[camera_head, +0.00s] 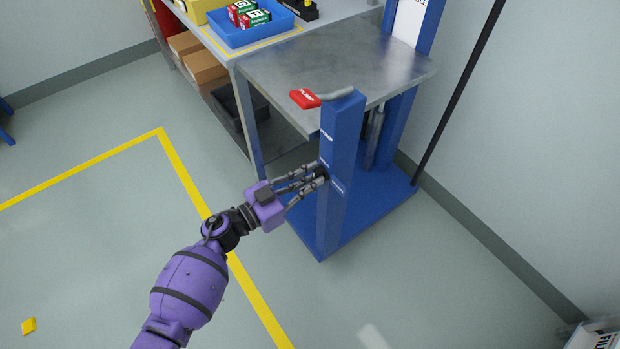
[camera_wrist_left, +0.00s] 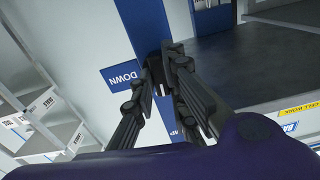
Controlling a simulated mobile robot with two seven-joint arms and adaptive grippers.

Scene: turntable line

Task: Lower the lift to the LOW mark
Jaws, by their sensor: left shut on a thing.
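The lift has a blue base (camera_head: 385,205), a grey metal platform (camera_head: 340,60) and a blue front post (camera_head: 341,140). A red grip marked PUMP (camera_head: 305,98) sticks out at the post's top. A small black knob (camera_head: 321,172) sits on the post's side. My left gripper (camera_head: 314,178) is shut on this knob, its fingers reaching in from the left. The left wrist view shows the fingers around the dark knob (camera_wrist_left: 155,72), beside a blue DOWN label (camera_wrist_left: 122,78). I cannot make out a LOW mark. My right gripper is not in view.
A bench (camera_head: 262,52) adjoins the platform, with a blue bin (camera_head: 240,38) of red and green boxes on it. Cardboard boxes (camera_head: 203,66) stand on its shelf. A black pole (camera_head: 460,95) rises at the right. The floor at left is open, with yellow lines (camera_head: 180,165).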

